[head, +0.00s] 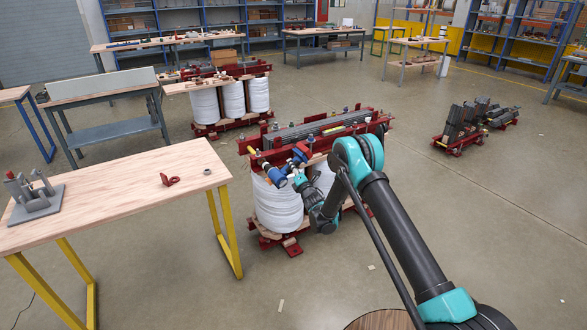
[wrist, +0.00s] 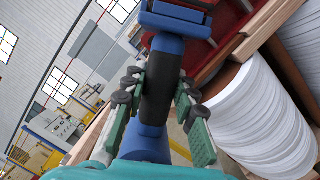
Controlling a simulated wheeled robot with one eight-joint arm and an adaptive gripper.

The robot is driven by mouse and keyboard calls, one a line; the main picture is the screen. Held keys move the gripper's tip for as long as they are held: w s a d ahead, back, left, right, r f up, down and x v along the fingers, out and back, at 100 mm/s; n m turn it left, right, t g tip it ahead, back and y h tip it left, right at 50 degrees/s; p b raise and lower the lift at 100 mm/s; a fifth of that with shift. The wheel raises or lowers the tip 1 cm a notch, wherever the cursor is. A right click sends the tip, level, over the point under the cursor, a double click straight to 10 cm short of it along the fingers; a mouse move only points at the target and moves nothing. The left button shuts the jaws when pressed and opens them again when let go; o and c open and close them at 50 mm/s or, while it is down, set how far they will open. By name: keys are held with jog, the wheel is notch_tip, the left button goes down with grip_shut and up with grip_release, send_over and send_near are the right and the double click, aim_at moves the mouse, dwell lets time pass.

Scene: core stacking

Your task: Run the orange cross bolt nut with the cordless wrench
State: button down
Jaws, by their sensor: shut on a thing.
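My gripper (wrist: 157,93) is shut on the blue cordless wrench (wrist: 165,50). Its fingers press on both sides of the wrench's dark grip, and the blue tool head is at the top of the wrist view. In the head view my gripper (head: 297,180) holds the wrench (head: 277,177) against or close to the near side of the core, by its red clamp beam (head: 262,160); contact cannot be told. The core has white coils (head: 278,207) below. The orange cross bolt nut cannot be made out in either view.
A wooden table (head: 110,195) with a grey fixture (head: 35,197), a red bracket (head: 170,180) and a small ring (head: 207,171) stands at left. Another coil assembly (head: 232,97) stands behind. Red-based dark parts (head: 462,128) lie at right, with open floor between.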

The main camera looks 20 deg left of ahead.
jog(key=shift+s+a+x, duration=0.1)
jog(key=shift+a+x, duration=0.05)
jog(key=shift+x, duration=0.65)
jog(key=shift+s+a+x, duration=0.1)
jog(key=shift+a+x, duration=0.05)
jog(key=shift+x, duration=0.65)
dwell(3.8)
jog(key=shift+f, duration=0.15)
jog(key=d+v, duration=0.1)
jog(key=v, duration=0.5)
jog(key=shift+w+r, duration=0.35)
jog(key=shift+w, duration=0.05)
dwell(0.5)
dwell(0.4)
